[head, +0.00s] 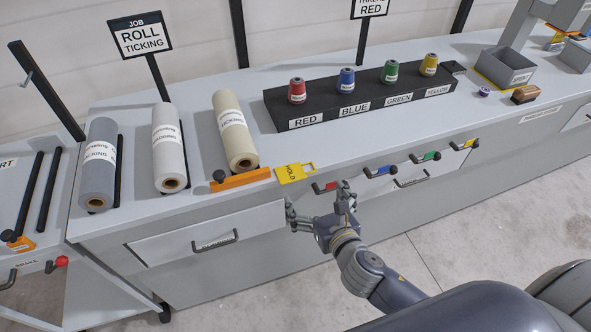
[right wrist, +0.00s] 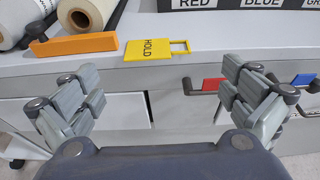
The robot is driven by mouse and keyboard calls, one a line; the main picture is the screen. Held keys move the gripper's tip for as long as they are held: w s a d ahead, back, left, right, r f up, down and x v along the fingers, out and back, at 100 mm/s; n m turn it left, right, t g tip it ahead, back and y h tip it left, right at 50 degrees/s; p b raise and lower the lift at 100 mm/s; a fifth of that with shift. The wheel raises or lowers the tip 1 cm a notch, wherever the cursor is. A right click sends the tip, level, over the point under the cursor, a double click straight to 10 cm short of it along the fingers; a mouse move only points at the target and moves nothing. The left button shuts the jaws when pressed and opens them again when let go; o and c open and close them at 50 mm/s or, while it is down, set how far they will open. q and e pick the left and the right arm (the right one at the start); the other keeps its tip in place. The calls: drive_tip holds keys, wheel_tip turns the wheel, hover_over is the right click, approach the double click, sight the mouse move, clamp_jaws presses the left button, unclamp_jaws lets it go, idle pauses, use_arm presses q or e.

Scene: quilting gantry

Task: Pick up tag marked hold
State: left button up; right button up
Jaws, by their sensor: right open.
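The yellow tag marked HOLD (head: 294,173) lies flat at the front edge of the grey counter, just right of an orange bar. In the right wrist view the tag (right wrist: 156,49) is ahead of the fingers, with its slotted end to the right. My right gripper (head: 320,207) is open and empty, in front of the counter and below the tag. In the right wrist view its two fingers (right wrist: 160,95) stand wide apart, not touching the tag. My left gripper does not show.
An orange bar with a dark knob (head: 240,180) lies beside the tag. Rolls (head: 234,130) lie to its left. A black rack (head: 330,108) holds coloured spools. Drawer handles and coloured pulls (head: 380,172) stick out of the counter front near my gripper.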

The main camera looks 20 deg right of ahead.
sight(297, 173)
drive_tip(key=shift+p+x, duration=0.8)
drive_tip(key=shift+x, duration=4.35)
drive_tip(key=shift+a, duration=0.15)
drive_tip(key=shift+c, duration=0.6)
drive_tip(key=c, duration=0.5)
